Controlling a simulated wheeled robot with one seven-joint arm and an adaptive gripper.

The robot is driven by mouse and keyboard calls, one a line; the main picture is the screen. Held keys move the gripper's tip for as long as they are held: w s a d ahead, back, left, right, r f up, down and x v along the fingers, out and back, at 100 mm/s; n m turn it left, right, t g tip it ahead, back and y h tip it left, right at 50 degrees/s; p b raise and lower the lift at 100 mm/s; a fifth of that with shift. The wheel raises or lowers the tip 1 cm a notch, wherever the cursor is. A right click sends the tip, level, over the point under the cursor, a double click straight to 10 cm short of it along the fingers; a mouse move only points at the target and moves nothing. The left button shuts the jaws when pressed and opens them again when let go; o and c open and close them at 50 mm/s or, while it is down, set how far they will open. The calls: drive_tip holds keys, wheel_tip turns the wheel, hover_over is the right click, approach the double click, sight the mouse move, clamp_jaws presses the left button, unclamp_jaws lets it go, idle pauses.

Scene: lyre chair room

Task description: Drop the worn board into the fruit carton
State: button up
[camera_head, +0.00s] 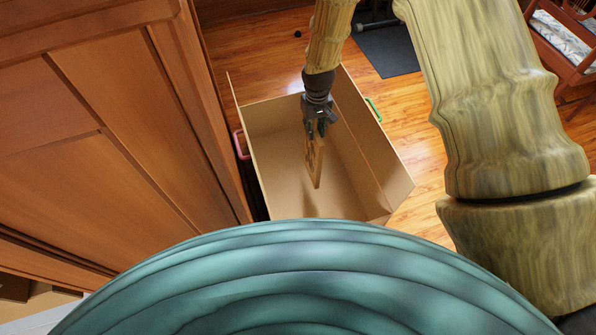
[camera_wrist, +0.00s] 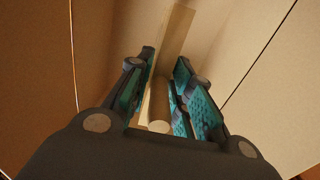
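The fruit carton (camera_head: 272,117) is a large open brown cardboard box on the floor, with its flaps standing up. It has a pink handle (camera_head: 241,143) on the left and a green handle (camera_head: 373,109) on the right. My gripper (camera_head: 317,130) is over the carton's opening, pointing down. The worn board (camera_head: 314,165), a narrow strip of light wood, hangs from it, tilted, over the carton's inside. In the wrist view the board (camera_wrist: 174,45) runs between the two fingers (camera_wrist: 166,62), and the gripper is shut on it. Whether the board's lower end touches the carton is unclear.
A tall wooden cabinet (camera_head: 130,120) stands close along the carton's left side. A dark mat (camera_head: 385,48) lies on the wooden floor (camera_head: 265,50) behind it. A wooden chair (camera_head: 565,40) with a pale cushion is at the upper right.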

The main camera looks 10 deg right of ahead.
drive_tip(key=shift+o, duration=1.2)
wheel_tip(320, 180, up, 12)
